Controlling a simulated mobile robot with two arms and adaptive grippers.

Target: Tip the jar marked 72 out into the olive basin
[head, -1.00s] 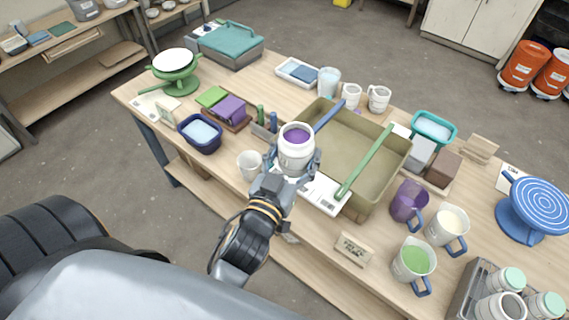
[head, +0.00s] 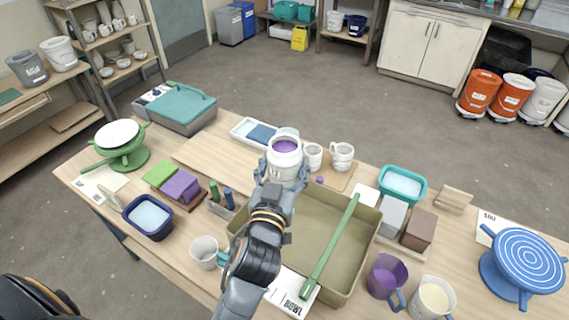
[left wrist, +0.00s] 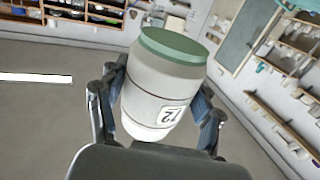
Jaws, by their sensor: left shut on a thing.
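My left gripper (head: 283,180) is shut around a white jar (head: 285,166) with purple in its mouth. The jar looks roughly upright and raised. In the left wrist view the jar (left wrist: 165,85) shows a label marked 72 and a green end, between the two fingers (left wrist: 158,108). My left arm hides the basin's left part. A green stick (head: 332,245) lies across the basin. My right gripper is not in view.
A teal tub (head: 402,184), blocks, a purple jug (head: 385,276) and a blue turntable (head: 524,264) are to the right.

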